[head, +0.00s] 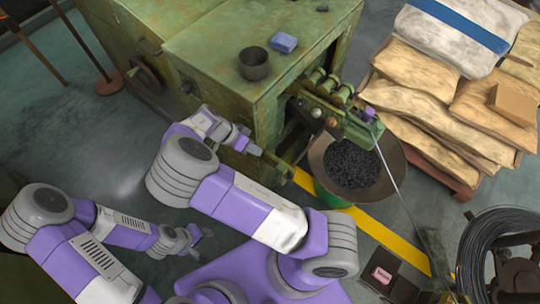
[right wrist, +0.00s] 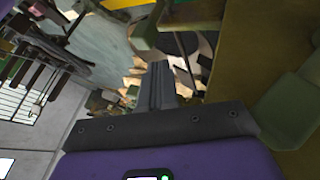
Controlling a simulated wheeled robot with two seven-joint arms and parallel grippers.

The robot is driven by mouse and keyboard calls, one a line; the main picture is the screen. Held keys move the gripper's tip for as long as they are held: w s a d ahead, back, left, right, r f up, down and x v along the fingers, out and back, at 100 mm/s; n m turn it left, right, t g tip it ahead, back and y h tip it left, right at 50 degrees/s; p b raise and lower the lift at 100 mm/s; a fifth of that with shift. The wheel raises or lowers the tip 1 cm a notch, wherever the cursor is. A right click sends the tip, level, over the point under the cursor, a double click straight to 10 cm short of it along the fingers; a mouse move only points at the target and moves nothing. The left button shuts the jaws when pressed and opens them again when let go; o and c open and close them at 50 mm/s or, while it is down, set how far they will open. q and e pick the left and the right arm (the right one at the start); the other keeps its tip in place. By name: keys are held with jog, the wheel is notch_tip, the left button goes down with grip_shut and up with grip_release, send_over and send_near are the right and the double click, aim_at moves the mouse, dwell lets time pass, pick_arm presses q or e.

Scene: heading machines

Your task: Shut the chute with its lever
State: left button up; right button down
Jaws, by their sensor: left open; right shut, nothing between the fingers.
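The green machine's discharge end (head: 335,112) juts out at the right, with rollers and small round knobs on it. I cannot tell for sure which part is the chute. A purple knob (head: 367,114) sits at its outer end, perhaps the lever's grip. A wide round hopper (head: 392,155) with black pieces stands below. My right gripper (head: 284,168) is beside the machine's front face, left of the hopper and apart from the knob. In the right wrist view its fingers (right wrist: 157,85) are together and empty. My left gripper (head: 194,238) is open, low over the floor.
Stacked sacks (head: 430,85) stand at the right. A thin rod (head: 395,185) slants down past the hopper. A wire coil (head: 505,245) is at lower right.

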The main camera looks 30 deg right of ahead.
pick_arm(q)
notch_tip(320, 180, down, 3)
jog(key=b, duration=0.2)
jog(key=shift+w+r+b, duration=0.1)
jog(key=shift+b, duration=0.3)
pick_arm(e)
jog(key=x, duration=1)
pick_arm(q)
jog(key=shift+d, duration=0.15)
